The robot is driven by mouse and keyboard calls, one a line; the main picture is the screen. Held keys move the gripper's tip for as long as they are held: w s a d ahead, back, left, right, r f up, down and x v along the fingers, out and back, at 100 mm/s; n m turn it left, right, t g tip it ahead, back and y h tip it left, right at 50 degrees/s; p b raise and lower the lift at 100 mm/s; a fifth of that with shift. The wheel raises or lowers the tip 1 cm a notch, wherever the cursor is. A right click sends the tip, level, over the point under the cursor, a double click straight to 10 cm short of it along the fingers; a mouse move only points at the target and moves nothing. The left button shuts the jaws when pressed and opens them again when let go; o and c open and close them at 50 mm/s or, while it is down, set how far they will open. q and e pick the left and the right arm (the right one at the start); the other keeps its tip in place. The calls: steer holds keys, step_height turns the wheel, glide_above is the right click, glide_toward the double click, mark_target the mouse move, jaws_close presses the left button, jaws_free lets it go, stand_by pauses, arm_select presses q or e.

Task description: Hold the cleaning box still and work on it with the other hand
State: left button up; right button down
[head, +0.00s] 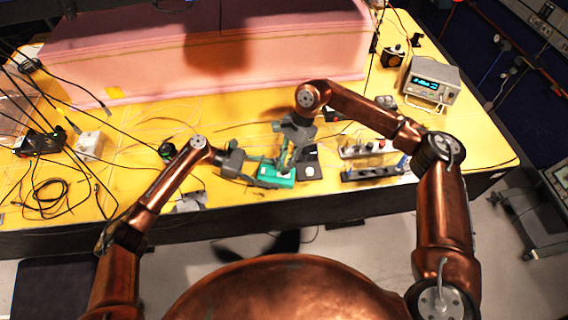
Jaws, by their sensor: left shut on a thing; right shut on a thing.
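The cleaning box (284,180) is a small green box on the yellow table, near its front edge at the picture's middle. My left gripper (262,178) comes in from the left and is shut on the box's left side. My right gripper (284,160) reaches down from above, with its fingertips at the top of the box. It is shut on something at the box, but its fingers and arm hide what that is.
Power strips (376,170) lie to the right, and a bench instrument (431,82) stands at the back right. A pink foam enclosure (130,60) fills the back. Loose black cables (50,190) and a white box (89,144) are at the left.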

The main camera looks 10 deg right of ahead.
steer(key=shift+s+d+f, duration=0.1)
steer(key=shift+s+d, duration=0.15)
steer(key=shift+d, duration=0.7)
stand_by(1.4)
stand_by(0.3)
step_height(320, 180, up, 6)
stand_by(0.9)
stand_by(0.3)
arm_select(q)
steer(key=o, duration=0.9)
steer(key=shift+o, duration=0.2)
steer(key=v, duration=1.2)
